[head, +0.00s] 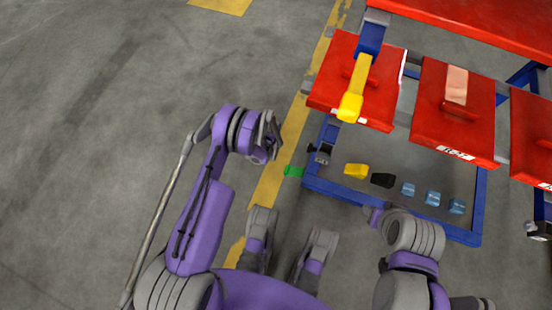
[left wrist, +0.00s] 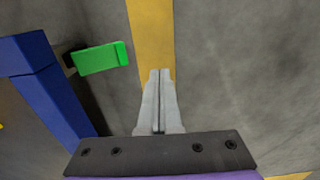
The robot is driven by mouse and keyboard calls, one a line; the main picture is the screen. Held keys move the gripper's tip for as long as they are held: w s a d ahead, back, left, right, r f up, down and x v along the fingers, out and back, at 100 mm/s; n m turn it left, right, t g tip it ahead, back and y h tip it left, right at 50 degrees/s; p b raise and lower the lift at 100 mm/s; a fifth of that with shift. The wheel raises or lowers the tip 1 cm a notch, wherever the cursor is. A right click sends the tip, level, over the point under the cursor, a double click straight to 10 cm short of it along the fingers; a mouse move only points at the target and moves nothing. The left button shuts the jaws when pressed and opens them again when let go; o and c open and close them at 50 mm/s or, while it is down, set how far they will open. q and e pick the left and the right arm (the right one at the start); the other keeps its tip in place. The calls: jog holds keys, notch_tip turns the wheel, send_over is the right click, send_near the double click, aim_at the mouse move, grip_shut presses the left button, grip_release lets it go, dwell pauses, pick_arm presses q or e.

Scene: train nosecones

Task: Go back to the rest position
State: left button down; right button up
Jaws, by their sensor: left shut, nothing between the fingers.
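My left gripper (head: 274,131) is at the end of my raised left arm in the head view, over the floor just left of the red and blue cart. In the left wrist view its two grey fingers (left wrist: 160,78) are shut together with nothing between them. They point down at the yellow floor stripe (left wrist: 152,35). My right arm (head: 412,235) is folded at the lower right of the head view. Its fingers do not show.
The cart's blue frame (head: 395,211) stands close on the right, with red panels (head: 455,120) above it. A yellow part (head: 355,92) lies on the left panel. A green piece (left wrist: 102,58) juts from the frame near my left gripper. Grey floor (head: 90,150) at left is clear.

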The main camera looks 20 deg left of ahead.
pick_arm(q)
jog(key=shift+a+r, duration=0.45)
jog(key=shift+r, duration=0.35)
pick_arm(e)
jog(key=shift+r, duration=0.2)
pick_arm(q)
notch_tip(320, 180, up, 29)
jog(key=s+t, duration=0.2)
jog(key=s+d+r+t, duration=0.1)
jog(key=s+r, duration=0.5)
jog(key=s, duration=0.5)
jog(key=s+d+r+t, duration=0.1)
jog(key=s+r, duration=0.6)
jog(key=s, duration=0.3)
notch_tip(320, 180, up, 26)
jog(key=t+p, duration=0.1)
jog(key=p, duration=2.2)
jog(key=shift+w+a, duration=0.25)
jog(key=shift+w, duration=0.2)
pick_arm(e)
notch_tip(320, 180, up, 26)
jog(key=w+t, duration=0.1)
